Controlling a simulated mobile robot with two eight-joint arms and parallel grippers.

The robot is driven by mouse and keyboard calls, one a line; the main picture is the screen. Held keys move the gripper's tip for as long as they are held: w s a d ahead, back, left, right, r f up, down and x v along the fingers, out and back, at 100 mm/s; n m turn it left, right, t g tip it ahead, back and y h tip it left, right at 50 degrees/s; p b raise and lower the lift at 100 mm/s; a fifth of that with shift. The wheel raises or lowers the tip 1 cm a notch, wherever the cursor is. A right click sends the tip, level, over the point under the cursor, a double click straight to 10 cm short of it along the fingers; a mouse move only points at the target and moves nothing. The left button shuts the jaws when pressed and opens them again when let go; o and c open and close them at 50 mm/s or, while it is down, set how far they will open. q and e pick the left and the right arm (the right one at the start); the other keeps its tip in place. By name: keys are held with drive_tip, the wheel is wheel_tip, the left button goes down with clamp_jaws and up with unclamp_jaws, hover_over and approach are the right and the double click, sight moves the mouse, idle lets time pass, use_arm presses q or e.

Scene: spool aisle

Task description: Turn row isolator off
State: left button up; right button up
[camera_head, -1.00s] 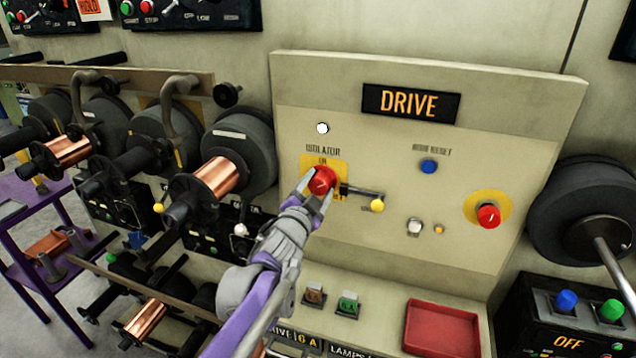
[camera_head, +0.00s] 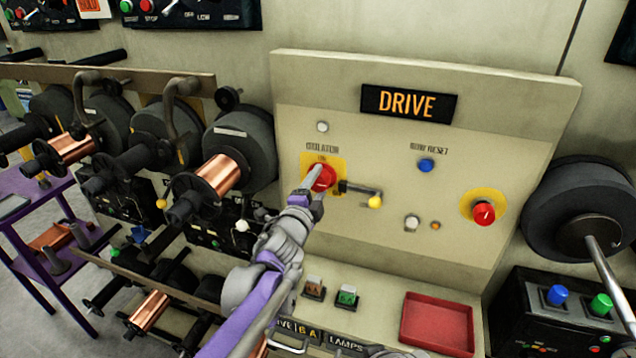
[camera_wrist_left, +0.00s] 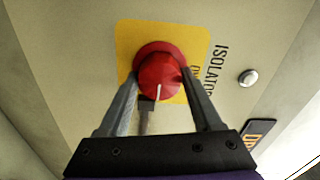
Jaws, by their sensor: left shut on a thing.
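The red isolator knob (camera_head: 327,181) sits on a yellow plate (camera_head: 337,161) under the ISOLATOR label on the cream DRIVE panel. My left gripper (camera_head: 316,183) is shut on this knob, seen nearly edge-on, and its finger covers part of the knob. In the left wrist view the round red knob (camera_wrist_left: 160,70) lies between the two fingers, and its white pointer line is aligned with the fingers. A lever with a yellow tip (camera_head: 375,202) sticks out right of the knob. The round lamp (camera_head: 322,127) above the label looks dull.
A second red knob (camera_head: 484,213), a blue button (camera_head: 426,166) and a white button (camera_head: 412,222) are further right on the panel. A red tray (camera_head: 437,324) lies on the ledge below. Copper spools (camera_head: 216,178) crowd the left side.

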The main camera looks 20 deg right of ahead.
idle(0.4)
use_arm(q)
drive_tip(key=o, duration=1.4)
drive_tip(key=shift+c, duration=0.2)
drive_tip(key=b+v, duration=0.1)
drive_tip(key=v, duration=0.9)
drive_tip(key=shift+s+a+b, duration=0.25)
drive_tip(key=shift+s+b, duration=0.1)
drive_tip(key=shift+b, duration=0.05)
use_arm(e)
drive_tip(key=shift+s+f, duration=0.35)
drive_tip(key=shift+f, duration=0.3)
drive_tip(key=shift+s+f, duration=0.3)
drive_tip(key=shift+f, duration=0.35)
